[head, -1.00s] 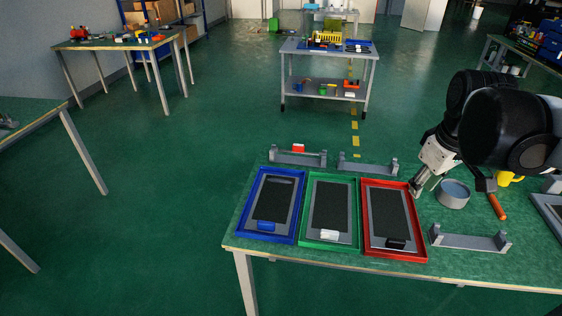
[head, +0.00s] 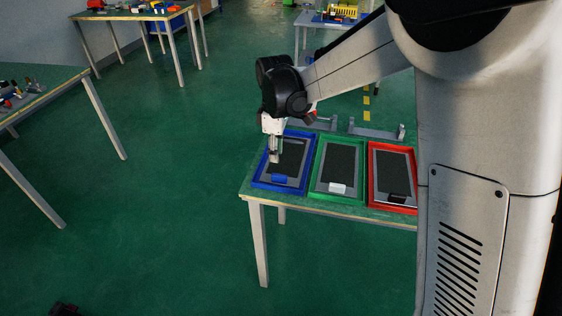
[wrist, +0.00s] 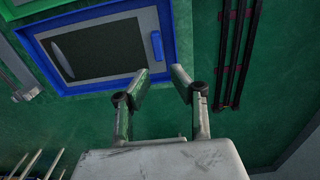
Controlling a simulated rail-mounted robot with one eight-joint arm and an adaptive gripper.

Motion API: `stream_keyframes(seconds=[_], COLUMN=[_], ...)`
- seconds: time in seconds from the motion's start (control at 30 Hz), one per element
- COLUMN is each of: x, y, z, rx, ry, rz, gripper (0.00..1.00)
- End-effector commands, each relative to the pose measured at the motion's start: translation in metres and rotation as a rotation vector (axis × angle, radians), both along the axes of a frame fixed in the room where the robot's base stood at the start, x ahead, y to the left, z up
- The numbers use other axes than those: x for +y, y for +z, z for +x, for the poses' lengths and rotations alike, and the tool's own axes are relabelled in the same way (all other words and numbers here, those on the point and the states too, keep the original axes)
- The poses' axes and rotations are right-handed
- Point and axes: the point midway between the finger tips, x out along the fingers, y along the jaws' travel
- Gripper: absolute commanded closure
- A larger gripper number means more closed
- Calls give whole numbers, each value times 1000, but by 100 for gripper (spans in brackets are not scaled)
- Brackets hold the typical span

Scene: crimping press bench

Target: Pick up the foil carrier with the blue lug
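The foil carrier with the blue lug (head: 291,154) is a grey frame around a dark panel. It lies in the blue tray (head: 308,160), and its blue lug (head: 279,178) is at the near end. In the wrist view, the carrier (wrist: 108,48) fills the upper left, with the blue lug (wrist: 156,45) at its right end. My gripper (head: 273,158) points down over the left side of the blue tray. In the wrist view, its two fingers (wrist: 160,74) are apart with nothing between them, near the tray's edge. Its height above the tray is hard to judge.
A green tray (head: 312,191) holds a carrier with a white lug (head: 338,188). A red tray (head: 371,190) holds one with a black lug (head: 397,198). Grey brackets (head: 376,133) stand behind the trays. My own body hides the table's right side.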

Motion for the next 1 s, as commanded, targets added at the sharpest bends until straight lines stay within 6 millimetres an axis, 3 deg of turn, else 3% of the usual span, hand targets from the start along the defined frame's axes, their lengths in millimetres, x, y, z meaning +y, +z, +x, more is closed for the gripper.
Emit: stream_keyframes(seconds=[0.2, 0.57, 0.83, 1.0], x=[0, -3, -9, -9], y=[-38, -60, -95, -104], z=[0, 1, 1, 1], rx=[0, -1, -1, -1], ry=[-1, -1, 0, -1], rz=[0, 0, 0, 0], gripper=[78, 78, 78, 78])
